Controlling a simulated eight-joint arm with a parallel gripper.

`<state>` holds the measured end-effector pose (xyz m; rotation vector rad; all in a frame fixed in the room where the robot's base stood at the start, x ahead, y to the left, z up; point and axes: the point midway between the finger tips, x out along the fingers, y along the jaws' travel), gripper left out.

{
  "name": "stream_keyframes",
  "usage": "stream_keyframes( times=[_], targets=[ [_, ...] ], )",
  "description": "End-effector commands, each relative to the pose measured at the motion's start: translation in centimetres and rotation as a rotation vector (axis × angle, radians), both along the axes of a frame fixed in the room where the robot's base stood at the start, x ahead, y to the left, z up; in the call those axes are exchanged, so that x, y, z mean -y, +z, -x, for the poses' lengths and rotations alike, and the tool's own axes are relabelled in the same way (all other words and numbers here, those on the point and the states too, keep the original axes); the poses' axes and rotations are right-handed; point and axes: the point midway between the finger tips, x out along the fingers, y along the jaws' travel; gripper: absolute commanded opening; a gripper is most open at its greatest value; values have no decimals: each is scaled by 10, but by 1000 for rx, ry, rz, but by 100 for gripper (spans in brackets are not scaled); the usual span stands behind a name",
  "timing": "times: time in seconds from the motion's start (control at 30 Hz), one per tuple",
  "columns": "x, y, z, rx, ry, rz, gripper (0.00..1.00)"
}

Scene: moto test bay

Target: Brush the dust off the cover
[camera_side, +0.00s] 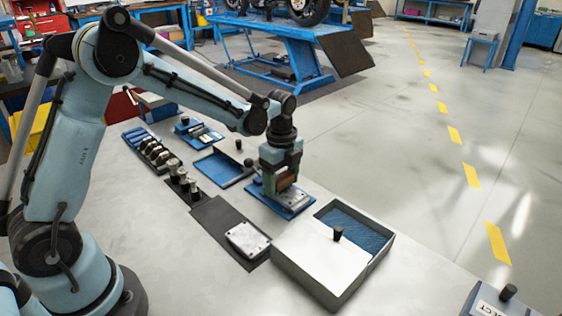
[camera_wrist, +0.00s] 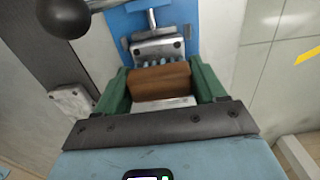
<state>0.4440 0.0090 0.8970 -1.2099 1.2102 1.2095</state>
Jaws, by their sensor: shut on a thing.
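My gripper (camera_side: 281,182) points down over a blue fixture plate (camera_side: 268,203). Whether the brush touches the metal cannot be told. A grey metal cover (camera_side: 247,239) lies on a dark mat (camera_side: 213,222), left of and nearer than the gripper. I cannot make out dust on it.
A grey box with a blue-lined opening (camera_side: 352,228) and a black knob (camera_side: 338,233) stands close right of the gripper. Dark racks of metal parts (camera_side: 155,152) and blue trays (camera_side: 222,168) line the bench behind. The bench front left is clear.

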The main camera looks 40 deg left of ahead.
Motion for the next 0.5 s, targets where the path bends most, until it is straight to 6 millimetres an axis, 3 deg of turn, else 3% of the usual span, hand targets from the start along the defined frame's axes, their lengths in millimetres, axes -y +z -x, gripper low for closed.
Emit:
stream_keyframes(
  times=[0.37,0.5],
  targets=[
    [-35,1,0,0,2,-1,37],
    [-20,0,0,0,-4,0,37]
  ],
)
